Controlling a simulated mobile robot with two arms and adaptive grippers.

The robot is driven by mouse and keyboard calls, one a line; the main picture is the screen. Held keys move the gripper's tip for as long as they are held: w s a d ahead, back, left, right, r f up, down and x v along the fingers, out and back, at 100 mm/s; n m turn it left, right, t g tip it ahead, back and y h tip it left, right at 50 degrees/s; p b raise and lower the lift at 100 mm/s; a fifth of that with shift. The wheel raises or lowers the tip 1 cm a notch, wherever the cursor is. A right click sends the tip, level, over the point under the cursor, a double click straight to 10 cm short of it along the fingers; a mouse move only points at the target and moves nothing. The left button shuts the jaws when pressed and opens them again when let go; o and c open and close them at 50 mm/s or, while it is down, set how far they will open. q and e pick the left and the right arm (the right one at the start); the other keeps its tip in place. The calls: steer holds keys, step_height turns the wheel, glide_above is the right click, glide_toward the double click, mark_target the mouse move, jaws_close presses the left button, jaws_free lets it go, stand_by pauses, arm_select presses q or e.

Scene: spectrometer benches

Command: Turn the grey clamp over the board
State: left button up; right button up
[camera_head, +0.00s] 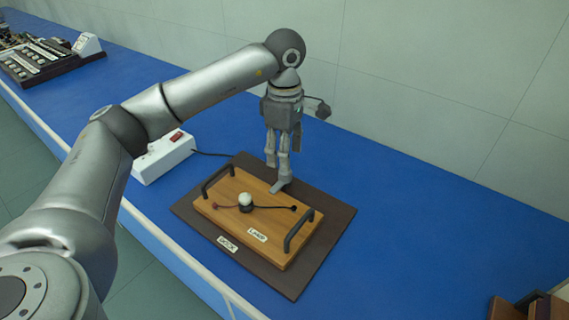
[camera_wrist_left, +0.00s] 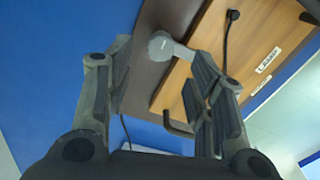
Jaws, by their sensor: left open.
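The wooden board (camera_head: 228,214), labelled "LAMP", lies on a dark dock plate (camera_head: 325,250) in the head view. It has a white bulb (camera_head: 246,198), two leads and a black handle at each end. The grey clamp (camera_head: 280,187) is at the board's far edge; its rounded end and short arm also show in the left wrist view (camera_wrist_left: 163,45), the arm's tip reaching the board's edge. My left gripper (camera_head: 277,164) points down just above the clamp, open, with the clamp ahead between its fingers in the wrist view. Contact cannot be told. My right gripper is out of view.
A white box with a red switch (camera_head: 163,157) stands left of the dock, with a black cable running towards it. Equipment (camera_head: 40,58) stands far left on the blue bench (camera_head: 430,200). Brown wooden items (camera_head: 530,306) show at lower right. The bench right of the dock is clear.

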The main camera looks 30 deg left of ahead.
arm_select(q)
step_height(320, 180, up, 6)
steer(key=shift+r, duration=0.15)
stand_by(0.5)
